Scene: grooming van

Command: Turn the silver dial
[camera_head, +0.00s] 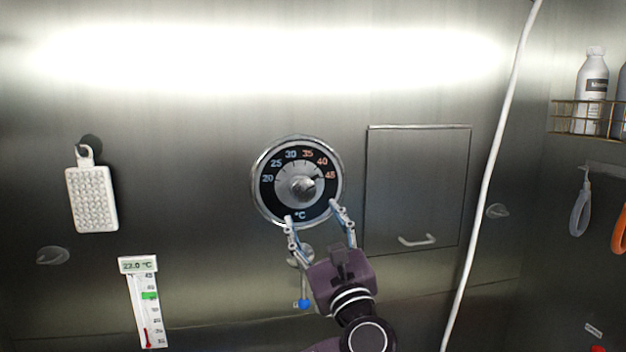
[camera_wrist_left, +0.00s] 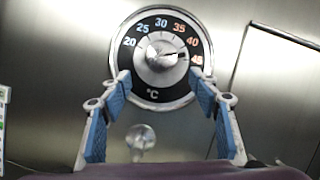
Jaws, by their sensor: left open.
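The silver dial (camera_head: 302,187) is a round metal knob in the middle of a black disc with a temperature scale from 20 to 45 °C, set in a shiny ring on the steel wall. Its pointer is toward the 45 mark. The dial also shows in the left wrist view (camera_wrist_left: 162,56), at the upper middle. My left gripper (camera_head: 312,213) is open, its fingers spread at the lower edge of the disc, below the knob. In the left wrist view its blue-padded fingers (camera_wrist_left: 163,88) are wide apart with nothing between them. My right gripper is not in view.
A hatch door (camera_head: 417,185) with a handle is right of the dial. A white hose (camera_head: 487,190) runs down beyond it. A thermometer (camera_head: 146,305) and a white brush (camera_head: 92,198) hang at left. A bottle (camera_head: 591,88) stands in a wire rack at right.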

